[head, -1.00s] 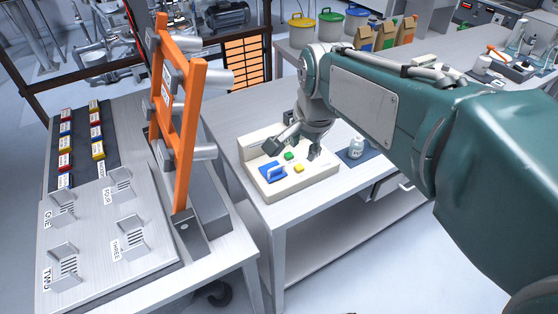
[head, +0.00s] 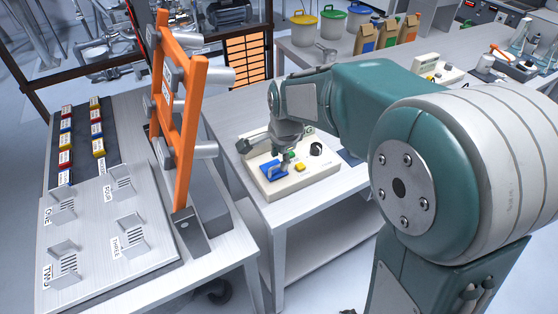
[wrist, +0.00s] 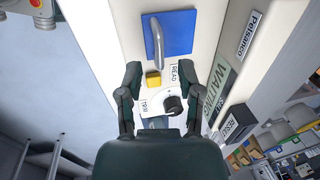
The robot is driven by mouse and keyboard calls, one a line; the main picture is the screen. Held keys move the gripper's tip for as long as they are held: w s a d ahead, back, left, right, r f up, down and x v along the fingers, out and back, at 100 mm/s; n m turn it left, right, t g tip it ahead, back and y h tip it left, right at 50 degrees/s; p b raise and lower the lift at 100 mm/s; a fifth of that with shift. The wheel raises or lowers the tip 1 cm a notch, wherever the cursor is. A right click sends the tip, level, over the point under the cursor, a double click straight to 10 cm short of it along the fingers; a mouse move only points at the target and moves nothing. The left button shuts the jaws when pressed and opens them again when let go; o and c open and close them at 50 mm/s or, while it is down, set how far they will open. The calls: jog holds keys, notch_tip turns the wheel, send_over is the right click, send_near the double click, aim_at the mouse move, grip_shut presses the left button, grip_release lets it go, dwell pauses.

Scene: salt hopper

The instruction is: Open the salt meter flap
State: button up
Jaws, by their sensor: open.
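The salt meter (head: 318,168) is a cream box on the white table. Its blue flap (head: 268,171) with a metal bar handle lies flat and looks shut. The flap also shows at the top of the wrist view (wrist: 180,34), its handle (wrist: 156,42) near the left edge. My gripper (head: 281,160) hangs over the meter by the flap. In the wrist view my gripper (wrist: 163,72) is open and empty, its fingers either side of a yellow button (wrist: 153,79). A black knob (wrist: 172,104) is nearer the palm. The handle lies ahead of the fingertips, apart from them.
An orange upright frame (head: 183,120) stands left of the meter, with a slotted metal plate (head: 100,235) beside it. A back bench (head: 440,50) carries buckets, paper bags and another device. My arm hides part of the table right of the meter.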

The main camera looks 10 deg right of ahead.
jog(key=shift+w+a+f, duration=0.1)
jog(key=shift+f, duration=0.4)
jog(key=shift+w+a+f, duration=0.1)
jog(key=shift+f, duration=0.35)
jog(key=shift+d, duration=0.1)
grip_shut()
